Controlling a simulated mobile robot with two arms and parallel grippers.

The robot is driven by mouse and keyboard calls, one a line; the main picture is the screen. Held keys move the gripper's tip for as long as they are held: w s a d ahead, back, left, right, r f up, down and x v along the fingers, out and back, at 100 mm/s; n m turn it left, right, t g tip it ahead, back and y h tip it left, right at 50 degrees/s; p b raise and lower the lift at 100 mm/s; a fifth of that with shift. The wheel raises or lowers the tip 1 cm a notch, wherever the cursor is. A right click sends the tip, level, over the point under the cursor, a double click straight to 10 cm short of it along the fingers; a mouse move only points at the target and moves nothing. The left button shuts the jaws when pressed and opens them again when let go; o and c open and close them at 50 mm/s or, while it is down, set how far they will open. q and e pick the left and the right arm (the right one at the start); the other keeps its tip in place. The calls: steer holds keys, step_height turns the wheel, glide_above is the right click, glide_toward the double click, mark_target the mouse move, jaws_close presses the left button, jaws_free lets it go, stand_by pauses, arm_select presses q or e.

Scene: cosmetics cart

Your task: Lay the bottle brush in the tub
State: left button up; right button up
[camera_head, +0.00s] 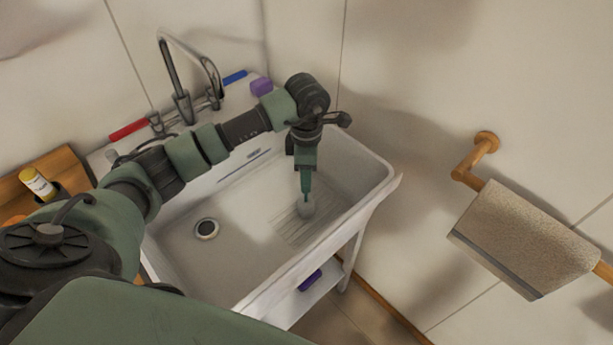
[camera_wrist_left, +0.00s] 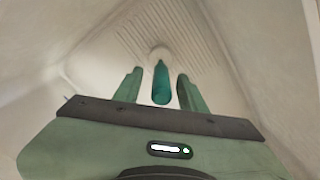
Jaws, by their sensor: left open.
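The bottle brush (camera_head: 306,186) has a teal handle and a pale, rounded head, and is inside the white tub (camera_head: 255,262) over its ribbed floor at the right. In the head view it stands roughly upright, head down; I cannot tell if the head touches the floor. My left gripper (camera_head: 306,166) points down into the tub above the brush. In the left wrist view, the teal handle (camera_wrist_left: 160,84) lies between the two open fingers, with a gap on each side. The pale head (camera_wrist_left: 159,53) is beyond the fingertips. My right gripper is not in view.
A faucet (camera_head: 181,105) with a red lever (camera_head: 128,130) and a blue lever (camera_head: 234,77) stands behind the tub. A purple block (camera_head: 261,86) sits on the back ledge. The drain (camera_head: 206,229) is at the left. A towel (camera_head: 525,240) hangs on the right wall.

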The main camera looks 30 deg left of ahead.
arm_select(q)
step_height(320, 180, up, 10)
steer(key=p, duration=0.4)
steer(key=shift+f, duration=0.2)
